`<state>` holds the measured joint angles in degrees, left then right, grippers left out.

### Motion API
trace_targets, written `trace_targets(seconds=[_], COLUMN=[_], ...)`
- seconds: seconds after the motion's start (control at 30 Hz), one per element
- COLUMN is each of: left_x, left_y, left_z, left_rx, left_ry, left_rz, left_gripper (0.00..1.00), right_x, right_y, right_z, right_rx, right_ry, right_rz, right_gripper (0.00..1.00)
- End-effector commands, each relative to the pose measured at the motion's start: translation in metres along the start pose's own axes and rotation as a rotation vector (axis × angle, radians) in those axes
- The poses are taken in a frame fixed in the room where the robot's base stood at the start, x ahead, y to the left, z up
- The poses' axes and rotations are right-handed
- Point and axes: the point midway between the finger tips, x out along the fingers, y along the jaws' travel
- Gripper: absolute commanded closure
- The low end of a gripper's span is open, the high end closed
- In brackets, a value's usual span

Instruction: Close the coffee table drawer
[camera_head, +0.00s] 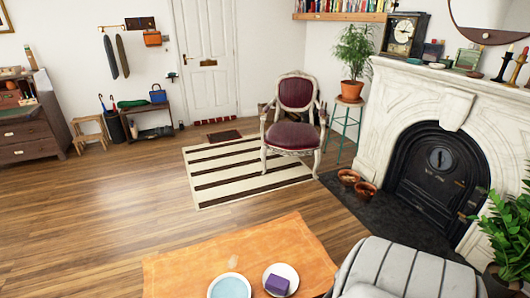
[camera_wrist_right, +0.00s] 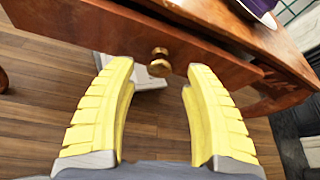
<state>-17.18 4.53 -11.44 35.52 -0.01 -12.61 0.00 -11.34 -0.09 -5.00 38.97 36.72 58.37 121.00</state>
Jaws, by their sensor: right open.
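The coffee table (camera_head: 235,245) is an orange-brown wooden top at the bottom of the head view. Its drawer does not show there. In the right wrist view the reddish-brown drawer front (camera_wrist_right: 95,28) crosses the top, with a round brass knob (camera_wrist_right: 159,67). A dark gap shows between the drawer front and the tabletop (camera_wrist_right: 235,28), so the drawer looks partly out. My right gripper (camera_wrist_right: 160,72) has yellow ribbed fingers, open wide, one on each side of the knob; I see no contact. My left gripper is not in view.
On the table are a plate with a purple block (camera_head: 277,282) and a pale blue dish (camera_head: 229,287). A grey striped seat (camera_head: 410,268) stands right of the table. Wooden floor (camera_head: 110,215) is clear to the left. A fireplace (camera_head: 440,150) is at the right.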

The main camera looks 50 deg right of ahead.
Motion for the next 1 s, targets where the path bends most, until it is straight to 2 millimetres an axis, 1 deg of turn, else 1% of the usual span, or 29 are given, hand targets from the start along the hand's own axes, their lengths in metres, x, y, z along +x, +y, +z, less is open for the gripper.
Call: trace_targets(seconds=[0.03, 0.33, 0.53, 0.83, 0.87, 1.0], left_x=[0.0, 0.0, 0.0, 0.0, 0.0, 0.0], left_y=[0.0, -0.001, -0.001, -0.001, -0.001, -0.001], left_z=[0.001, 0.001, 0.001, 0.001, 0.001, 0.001], left_rx=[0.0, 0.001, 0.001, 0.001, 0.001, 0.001], left_ry=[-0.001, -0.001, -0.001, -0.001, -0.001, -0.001], left_rz=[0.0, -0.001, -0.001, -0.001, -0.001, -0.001], left_gripper=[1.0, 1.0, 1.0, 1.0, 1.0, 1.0], right_x=[0.007, 0.026, 0.03, 0.031, 0.031, 0.031], right_y=[0.0, 0.001, 0.001, 0.0, 0.0, 0.0], right_z=[0.001, 0.0, 0.0, 0.0, 0.0, 0.0], right_rx=[-0.002, -0.001, 0.0, -0.001, -0.001, -0.001], right_ry=[0.0, 0.0, 0.0, 0.0, 0.0, 0.0], right_rz=[0.0, 0.001, 0.001, 0.001, 0.001, 0.001], right_gripper=[0.49, 0.49, 0.49, 0.49, 0.47, 0.63])
